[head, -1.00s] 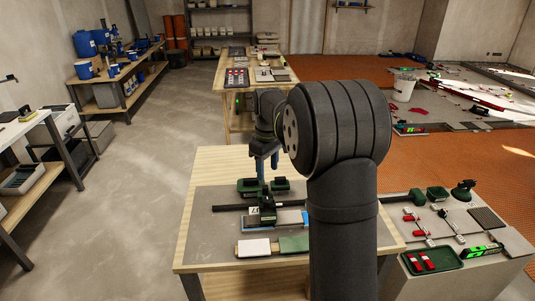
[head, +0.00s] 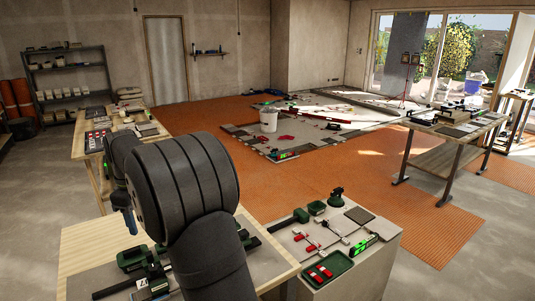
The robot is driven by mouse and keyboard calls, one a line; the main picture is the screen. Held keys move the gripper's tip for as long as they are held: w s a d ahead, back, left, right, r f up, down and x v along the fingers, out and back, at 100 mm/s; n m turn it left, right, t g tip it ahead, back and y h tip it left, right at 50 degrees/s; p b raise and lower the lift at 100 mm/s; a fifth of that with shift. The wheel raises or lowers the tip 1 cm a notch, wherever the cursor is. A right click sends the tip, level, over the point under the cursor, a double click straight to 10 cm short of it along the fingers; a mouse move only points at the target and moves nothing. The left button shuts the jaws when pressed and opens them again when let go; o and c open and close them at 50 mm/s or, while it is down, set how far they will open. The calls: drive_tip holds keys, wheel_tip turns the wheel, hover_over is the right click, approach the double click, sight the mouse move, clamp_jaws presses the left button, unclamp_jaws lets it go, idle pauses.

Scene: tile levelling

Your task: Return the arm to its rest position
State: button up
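My arm (head: 200,190) stands raised in the lower left of the head view, its large dark joint covering part of the wooden work table (head: 85,235). My gripper (head: 131,222) shows left of that joint, pointing down above the table. Its fingers are small and partly merged in view, so I cannot tell whether they are open or shut. Nothing can be made out hanging from it. Green tools (head: 140,258) lie on the table below it, partly cut off by the frame and partly hidden by my arm.
Right of my arm, a grey block (head: 375,270) carries a green tray (head: 325,270) with red pieces, a level (head: 363,246) and small tools. A second wooden bench (head: 97,155) stands behind left. A white bucket (head: 268,120) stands in the tiled area. Orange matting (head: 350,170) lies open.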

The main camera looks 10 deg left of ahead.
sight(153, 267)
wheel_tip(153, 267, down, 17)
drive_tip(key=shift+f, duration=0.2)
idle(0.4)
wheel_tip(153, 267, up, 18)
wheel_tip(153, 267, down, 18)
drive_tip(key=shift+r, duration=0.1)
drive_tip(key=shift+m, duration=0.3)
drive_tip(key=m, duration=0.7)
drive_tip(key=shift+m, duration=0.4)
drive_tip(key=m, duration=0.4)
drive_tip(key=shift+m, duration=2.2)
